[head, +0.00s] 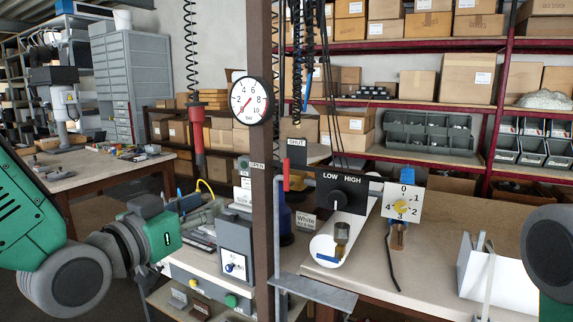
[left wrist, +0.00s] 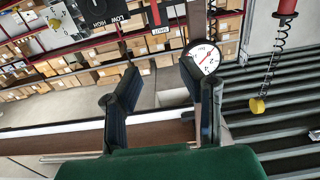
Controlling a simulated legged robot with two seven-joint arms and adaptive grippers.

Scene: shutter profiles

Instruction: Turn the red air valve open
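The red air valve handle (head: 286,173) stands upright on a grey pipe just right of the brown post, below the SHUT sign (head: 297,148). The OPEN sign (head: 257,165) is to its left. In the left wrist view the red handle (left wrist: 155,13) shows near the top edge, beside the SHUT sign (left wrist: 158,29). My left gripper (head: 190,222) is left of the post and lower than the handle, apart from it. In the left wrist view its two fingers (left wrist: 160,75) are spread with nothing between them. My right gripper is outside the picture; only part of my right arm shows.
The brown post (head: 261,130) stands between my left gripper and the valve and carries a pressure gauge (head: 249,101). A red tool (head: 198,150) hangs on a coiled hose at left. A black LOW/HIGH dial (head: 340,195) and a white numbered dial (head: 402,203) stand to the right.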

